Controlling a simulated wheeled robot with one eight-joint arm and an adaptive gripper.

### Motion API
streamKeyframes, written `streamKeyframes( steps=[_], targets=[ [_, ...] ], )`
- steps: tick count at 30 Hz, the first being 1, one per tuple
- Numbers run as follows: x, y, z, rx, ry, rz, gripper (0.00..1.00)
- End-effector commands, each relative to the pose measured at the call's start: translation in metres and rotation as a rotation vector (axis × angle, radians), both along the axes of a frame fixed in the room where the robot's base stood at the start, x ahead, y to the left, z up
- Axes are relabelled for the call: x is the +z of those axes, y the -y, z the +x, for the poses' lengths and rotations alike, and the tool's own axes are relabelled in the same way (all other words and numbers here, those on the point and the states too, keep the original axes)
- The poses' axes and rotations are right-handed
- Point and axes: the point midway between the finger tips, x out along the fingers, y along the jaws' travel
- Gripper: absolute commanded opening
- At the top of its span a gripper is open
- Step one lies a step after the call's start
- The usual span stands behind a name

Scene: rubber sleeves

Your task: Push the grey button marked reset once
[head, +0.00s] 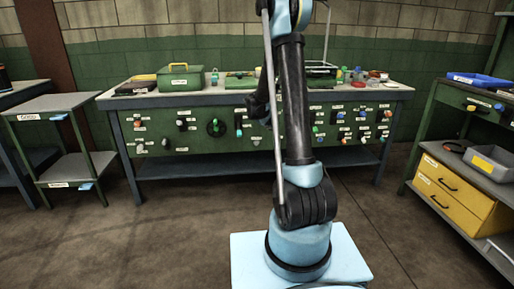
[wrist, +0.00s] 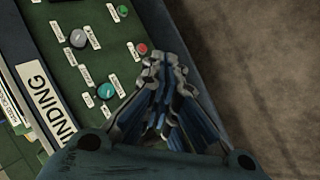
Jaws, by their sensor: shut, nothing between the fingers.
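My gripper (wrist: 165,66) is shut and empty in the wrist view, with its fingertips over the edge of the green control panel (wrist: 68,75). A red button (wrist: 141,48) shows just left of the fingertips. A grey knob or button (wrist: 78,38) with a small label beside it is further left; I cannot read that label. A teal knob (wrist: 106,91) and a green button (wrist: 123,10) are also on the panel. In the head view the green panel (head: 160,131) is the bench front, partly hidden by my arm. No label reading reset can be made out.
The bench top (head: 400,88) carries a green toolbox (head: 180,77) and several small items. A shelf stand (head: 45,106) is at left. Yellow drawers (head: 455,190) and a blue tray (head: 478,79) are at right. The floor before the bench is clear.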

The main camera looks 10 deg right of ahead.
Motion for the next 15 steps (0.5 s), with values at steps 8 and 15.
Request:
streamKeyframes(
  steps=[8,15],
  targets=[
    [-0.059,-0.008,0.061,0.083,0.021,-0.107,0.00],
    [-0.118,-0.016,0.102,0.154,0.036,-0.201,0.00]
  ],
)
